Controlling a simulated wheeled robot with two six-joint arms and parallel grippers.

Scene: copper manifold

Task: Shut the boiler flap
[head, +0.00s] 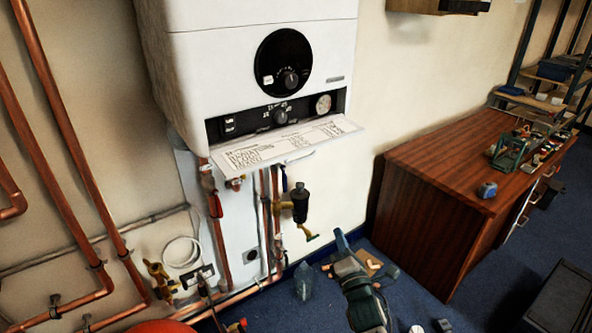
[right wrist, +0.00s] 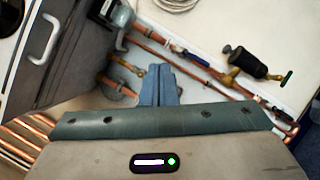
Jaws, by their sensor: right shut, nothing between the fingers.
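The boiler (head: 260,65) hangs on the wall at the top of the head view. Its flap (head: 285,143) is open, folded down and sticking out below the control strip, with a printed label face up. In the right wrist view a grey panel (right wrist: 75,58) at upper left, with a pale bar handle, looks like the flap's outer side. My right gripper (head: 341,236) is shut and empty, below and to the right of the flap, apart from it. Its closed blue-grey fingers (right wrist: 158,85) show in the right wrist view. My left gripper is not in view.
Copper pipes (head: 75,140) run down the wall at left. A black valve with a brass fitting (head: 300,203) hangs under the flap. A wooden bench (head: 430,185) stands at right. Loose items lie on the blue floor.

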